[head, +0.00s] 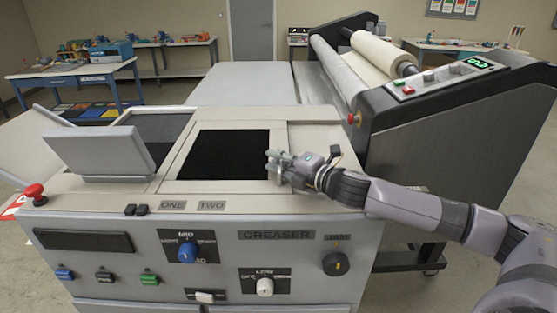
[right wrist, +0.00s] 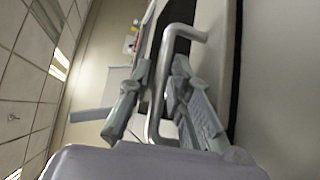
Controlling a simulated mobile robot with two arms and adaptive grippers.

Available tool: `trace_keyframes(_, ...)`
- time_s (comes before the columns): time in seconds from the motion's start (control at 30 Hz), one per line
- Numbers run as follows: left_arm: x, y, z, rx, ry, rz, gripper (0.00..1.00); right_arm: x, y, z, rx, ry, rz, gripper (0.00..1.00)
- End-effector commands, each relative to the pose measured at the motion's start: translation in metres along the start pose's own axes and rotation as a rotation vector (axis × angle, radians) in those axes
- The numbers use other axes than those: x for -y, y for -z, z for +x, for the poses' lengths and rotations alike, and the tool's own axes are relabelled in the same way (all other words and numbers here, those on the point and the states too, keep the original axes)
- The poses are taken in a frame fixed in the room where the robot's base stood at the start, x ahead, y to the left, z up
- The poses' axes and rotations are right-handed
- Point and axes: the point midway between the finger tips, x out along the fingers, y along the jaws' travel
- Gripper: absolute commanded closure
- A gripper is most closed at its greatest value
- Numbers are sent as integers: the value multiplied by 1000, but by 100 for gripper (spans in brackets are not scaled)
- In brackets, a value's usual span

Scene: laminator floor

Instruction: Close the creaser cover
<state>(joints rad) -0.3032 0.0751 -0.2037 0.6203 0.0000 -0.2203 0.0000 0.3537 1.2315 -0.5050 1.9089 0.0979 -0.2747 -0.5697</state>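The creaser (head: 240,236) is a grey machine with its name on the front. Its top has a dark rectangular area (head: 222,154) in a pale frame and, left of it, a raised grey flap (head: 100,152) that leans back. I cannot tell for sure which part is the cover. My right gripper (head: 272,165) is at the right edge of the dark area. In the right wrist view, a bent metal handle (right wrist: 160,95) runs between its fingers, which close in on both sides of it. The fingers hide the handle in the head view. My left gripper is out of view.
The creaser front carries a blue knob (head: 187,252), a white knob (head: 265,287) and a black knob (head: 336,264). A red button (head: 35,190) stands at the left. A roller laminator (head: 450,105) is close behind my right arm. Blue-framed workbench (head: 80,72) stands at the back left.

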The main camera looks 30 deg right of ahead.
Motion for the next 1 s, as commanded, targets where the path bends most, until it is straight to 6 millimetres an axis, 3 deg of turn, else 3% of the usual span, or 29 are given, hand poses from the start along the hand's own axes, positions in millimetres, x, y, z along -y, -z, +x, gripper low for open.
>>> trace_keyframes(0.13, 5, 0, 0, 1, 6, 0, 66, 0, -2, 0, 3, 0, 0, 70)
trace_keyframes(0.53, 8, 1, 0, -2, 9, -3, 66, 1, -3, -4, 6, 3, 1, 70)
trace_keyframes(1.0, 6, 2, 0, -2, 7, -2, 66, 3, -3, -41, 7, 6, 3, 70)
